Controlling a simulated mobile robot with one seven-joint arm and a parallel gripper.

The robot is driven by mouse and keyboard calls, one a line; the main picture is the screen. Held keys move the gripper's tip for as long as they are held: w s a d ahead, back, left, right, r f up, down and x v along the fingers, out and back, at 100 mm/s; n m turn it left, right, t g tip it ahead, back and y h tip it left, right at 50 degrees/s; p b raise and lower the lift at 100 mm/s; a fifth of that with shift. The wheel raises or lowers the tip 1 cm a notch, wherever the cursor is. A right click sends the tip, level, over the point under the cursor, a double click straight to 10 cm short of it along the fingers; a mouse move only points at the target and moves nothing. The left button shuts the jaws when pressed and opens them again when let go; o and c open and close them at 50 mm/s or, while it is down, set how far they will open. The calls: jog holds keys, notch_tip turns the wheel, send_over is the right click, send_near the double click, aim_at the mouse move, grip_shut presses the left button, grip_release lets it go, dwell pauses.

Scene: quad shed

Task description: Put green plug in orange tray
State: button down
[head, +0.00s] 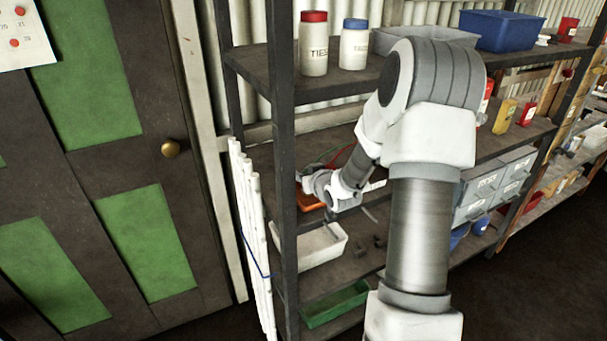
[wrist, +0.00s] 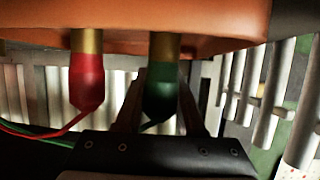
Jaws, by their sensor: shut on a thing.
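The green plug (wrist: 162,88) has a dark green body and a brass end. My gripper (wrist: 160,105) is shut on its body, one finger on each side. The orange tray (wrist: 150,22) fills the top of the wrist view, and the plug's brass end meets the tray's edge in the picture. I cannot tell whether the plug touches the tray. In the head view a small part of the orange tray (head: 309,201) shows beside my wrist on a shelf. The plug and my fingertips are hidden there.
A red plug (wrist: 87,80) with a brass end and red cable is close left of the green one in the wrist view. White poles (head: 252,225) lean by the shelf post (head: 283,150). A white bin (head: 318,247) stands below.

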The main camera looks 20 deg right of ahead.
jog(key=shift+f+b, duration=0.25)
jog(key=shift+b, duration=0.05)
jog(key=c, duration=0.5)
grip_release()
jog(key=shift+r, duration=0.1)
jog(key=shift+r, duration=0.1)
jog(key=shift+s+r+p, duration=0.1)
jog(key=shift+r+p, duration=0.1)
jog(key=shift+p, duration=0.2)
jog(key=p+v, duration=0.1)
jog(key=v, duration=1)
jog(key=shift+s+r, duration=0.1)
jog(key=shift+s, duration=0.25)
jog(key=shift+a, duration=0.1)
